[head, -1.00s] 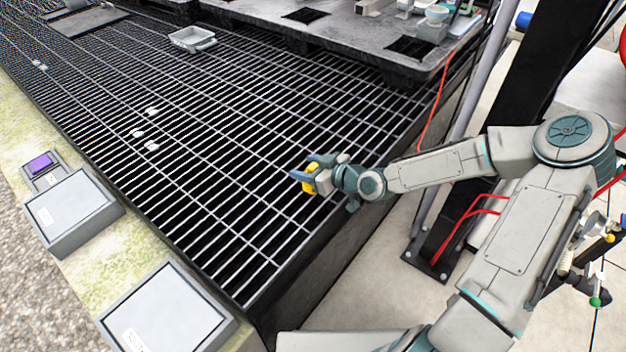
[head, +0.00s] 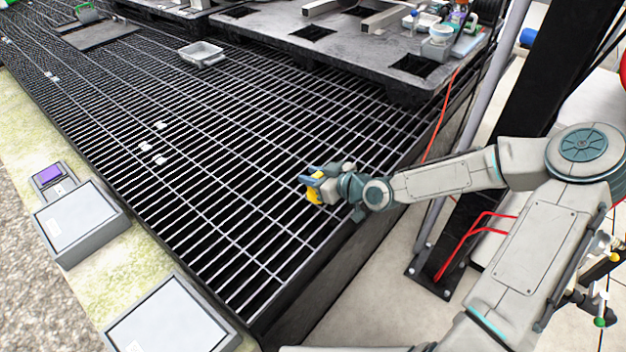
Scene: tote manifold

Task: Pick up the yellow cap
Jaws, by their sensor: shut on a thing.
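The yellow cap (head: 314,195) is held between the fingers of my gripper (head: 314,187), above the dark metal grating (head: 225,215) near its right edge. My gripper is shut on it. Part of the cap is hidden by the fingers. Whether the cap touches the grating below is hard to tell, but it looks raised.
A black pallet (head: 365,65) with parts and bottles lies at the back. A small grey tray (head: 202,54) sits on the grating. Two grey boxes (head: 82,222) and (head: 172,320) a second box stand at the left edge. A black post (head: 490,140) rises at right.

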